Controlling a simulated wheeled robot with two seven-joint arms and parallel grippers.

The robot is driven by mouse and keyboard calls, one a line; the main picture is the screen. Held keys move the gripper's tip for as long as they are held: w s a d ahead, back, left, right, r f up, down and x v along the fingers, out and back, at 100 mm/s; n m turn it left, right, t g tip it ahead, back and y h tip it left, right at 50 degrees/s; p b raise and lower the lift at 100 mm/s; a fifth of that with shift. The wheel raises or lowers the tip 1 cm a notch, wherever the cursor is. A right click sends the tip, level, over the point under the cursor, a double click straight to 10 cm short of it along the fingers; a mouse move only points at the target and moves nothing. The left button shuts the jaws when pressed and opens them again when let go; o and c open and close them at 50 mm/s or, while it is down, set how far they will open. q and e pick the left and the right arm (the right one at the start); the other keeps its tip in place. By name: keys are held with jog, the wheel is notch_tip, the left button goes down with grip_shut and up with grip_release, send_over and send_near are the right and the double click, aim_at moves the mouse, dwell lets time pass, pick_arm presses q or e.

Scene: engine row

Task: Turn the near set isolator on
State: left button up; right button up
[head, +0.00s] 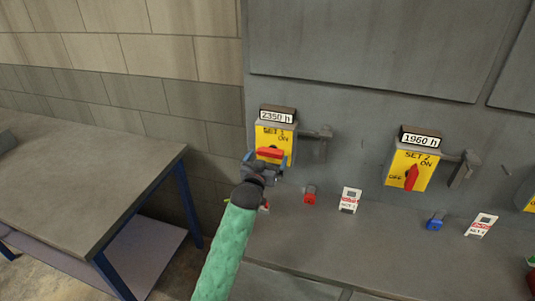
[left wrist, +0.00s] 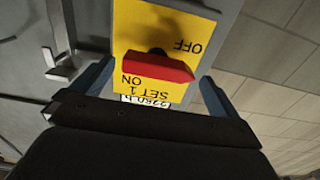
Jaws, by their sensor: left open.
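The yellow SET 1 isolator plate (head: 281,141) is on the grey cabinet, below a counter label reading 2350 h. My left gripper (head: 264,166) is in front of its lower part. In the left wrist view the plate (left wrist: 133,38) appears upside down, with the words OFF and ON. Its red handle (left wrist: 157,68) lies crosswise between the two fingers of my open left gripper (left wrist: 155,78), with a gap on each side. The handle also shows above the gripper in the head view (head: 270,153). I cannot tell whether the fingers touch it. My right gripper is not in view.
A second yellow isolator (head: 425,157), marked SET 2, has a red handle (head: 411,178). On the ledge (head: 330,240) are a red padlock-like piece (head: 310,196), a blue one (head: 435,222) and white tags (head: 350,201). A grey table (head: 75,180) stands at left.

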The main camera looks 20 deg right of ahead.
pick_arm(q)
jog(key=shift+w+d, duration=0.3)
jog(key=shift+w, duration=0.2)
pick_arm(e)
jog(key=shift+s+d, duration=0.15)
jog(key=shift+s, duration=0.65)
pick_arm(q)
jog(key=shift+c, duration=0.2)
jog(key=c, duration=0.8)
